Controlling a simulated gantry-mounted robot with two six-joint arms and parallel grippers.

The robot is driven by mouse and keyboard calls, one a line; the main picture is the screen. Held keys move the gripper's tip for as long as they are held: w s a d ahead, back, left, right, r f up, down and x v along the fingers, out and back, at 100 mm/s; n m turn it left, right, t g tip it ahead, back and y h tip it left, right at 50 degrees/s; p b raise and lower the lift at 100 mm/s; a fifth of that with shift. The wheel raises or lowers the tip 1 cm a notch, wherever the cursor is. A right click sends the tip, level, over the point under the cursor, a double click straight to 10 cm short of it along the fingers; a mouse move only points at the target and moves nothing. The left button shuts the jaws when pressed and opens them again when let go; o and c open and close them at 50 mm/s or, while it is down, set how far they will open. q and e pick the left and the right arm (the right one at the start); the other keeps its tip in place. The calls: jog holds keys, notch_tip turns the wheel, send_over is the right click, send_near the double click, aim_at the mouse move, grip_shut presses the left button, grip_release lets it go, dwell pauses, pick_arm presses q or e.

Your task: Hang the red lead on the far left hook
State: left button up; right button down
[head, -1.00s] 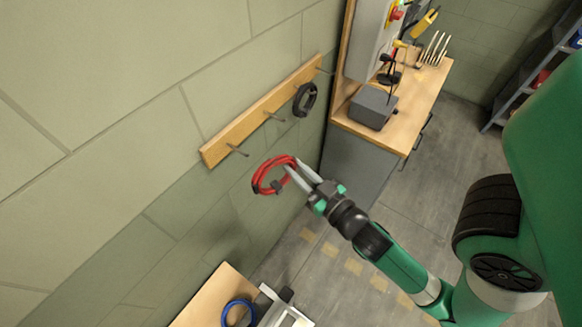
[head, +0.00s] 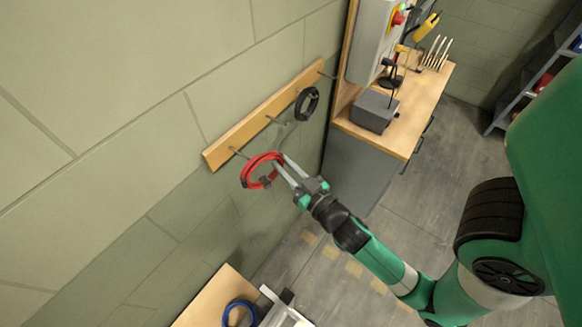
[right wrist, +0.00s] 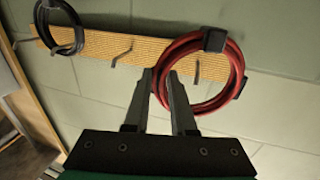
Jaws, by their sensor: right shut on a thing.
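The red lead (head: 262,169) is a round coil with dark ties. My right gripper (head: 282,168) is shut on its right side in the head view. The coil is just below and in front of the far left hook (head: 238,152) on the wooden rail (head: 220,147); its upper left rim overlaps the hook's tip in the picture. I cannot tell whether the hook passes through the coil. In the right wrist view the red lead (right wrist: 238,65) covers part of the rail (right wrist: 100,48), and my right gripper (right wrist: 159,80) grips its left edge. My left gripper is not in view.
A black coil (head: 314,103) hangs on the rail right of the bare middle hook (head: 275,119). A workbench (head: 415,108) with a grey box (head: 374,108) stands to the right. A blue coil (head: 229,314) lies on a wooden surface at the bottom.

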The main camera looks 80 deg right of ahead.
jog(key=w+d+f+b, duration=0.1)
jog(key=w+d+f, duration=0.1)
jog(key=w, duration=0.4)
jog(key=shift+w+d+b, duration=0.15)
jog(key=shift+d+b, duration=0.15)
dwell(0.3)
dwell(0.6)
jog(key=c, duration=0.7)
grip_release()
jog(key=shift+o, duration=0.2)
jog(key=shift+f, duration=0.1)
jog(key=b+v, duration=0.4)
jog(key=v, duration=0.7)
jog(key=shift+s+a, duration=0.2)
